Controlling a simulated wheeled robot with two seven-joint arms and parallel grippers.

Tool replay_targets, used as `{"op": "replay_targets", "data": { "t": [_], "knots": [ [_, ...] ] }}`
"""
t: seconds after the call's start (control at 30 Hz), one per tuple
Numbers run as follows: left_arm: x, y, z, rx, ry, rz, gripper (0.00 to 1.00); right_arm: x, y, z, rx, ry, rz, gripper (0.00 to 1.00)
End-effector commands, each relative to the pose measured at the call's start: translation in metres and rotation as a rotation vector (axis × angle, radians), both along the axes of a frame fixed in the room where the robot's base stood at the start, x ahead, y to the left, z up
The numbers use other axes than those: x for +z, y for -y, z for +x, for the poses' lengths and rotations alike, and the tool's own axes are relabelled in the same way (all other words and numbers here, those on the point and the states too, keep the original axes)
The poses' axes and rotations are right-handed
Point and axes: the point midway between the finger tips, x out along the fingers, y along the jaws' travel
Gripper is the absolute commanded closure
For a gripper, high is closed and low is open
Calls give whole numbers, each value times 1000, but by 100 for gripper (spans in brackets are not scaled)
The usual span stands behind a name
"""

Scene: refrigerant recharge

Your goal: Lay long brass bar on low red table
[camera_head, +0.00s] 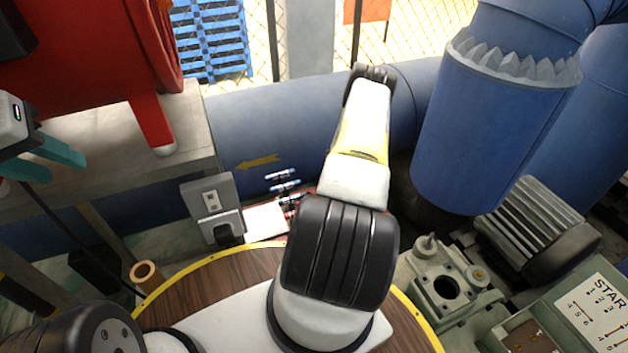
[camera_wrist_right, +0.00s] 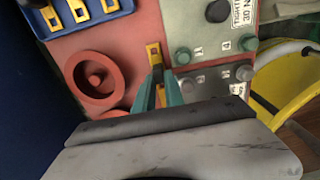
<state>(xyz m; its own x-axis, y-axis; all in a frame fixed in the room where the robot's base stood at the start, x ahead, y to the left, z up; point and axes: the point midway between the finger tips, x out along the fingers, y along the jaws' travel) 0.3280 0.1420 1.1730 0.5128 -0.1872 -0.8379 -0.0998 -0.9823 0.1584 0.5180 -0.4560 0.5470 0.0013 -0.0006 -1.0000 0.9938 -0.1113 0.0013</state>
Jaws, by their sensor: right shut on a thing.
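In the right wrist view, the teal fingers of my right gripper (camera_wrist_right: 158,88) are shut on a yellow, brass-coloured bar (camera_wrist_right: 154,56). The bar points away from me over the red surface (camera_wrist_right: 118,48), which I take for the low red table. I cannot tell if the bar touches it. In the head view my right arm hides this gripper and most of that table. My left gripper (camera_head: 64,166) is at the left edge of the head view, its teal fingers apart and nothing between them.
A blue wall stands close on the left. Green machinery (camera_head: 446,290) is right of my arm in the head view.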

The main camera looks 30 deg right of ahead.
Motion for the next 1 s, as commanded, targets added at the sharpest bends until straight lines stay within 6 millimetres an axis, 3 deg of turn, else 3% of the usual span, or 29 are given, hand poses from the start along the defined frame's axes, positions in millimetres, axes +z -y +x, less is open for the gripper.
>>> {"op": "replay_targets", "data": {
  "t": [0.2,0.23,0.27,0.63,0.77,1.0],
  "knots": [
    [0,0,0,0,0,0,64,-3,0,-1,0,-1,1,100],
    [0,0,0,0,0,0,64,-3,0,-1,1,-1,1,82],
    [0,0,0,0,0,0,64,-3,0,-1,1,-1,1,77],
    [0,0,0,0,0,0,64,1,0,0,0,0,0,77],
    [0,0,0,0,0,0,64,18,1,1,1,1,-1,77],
    [0,0,0,0,0,0,64,70,1,0,1,2,-1,77]
  ]
}}
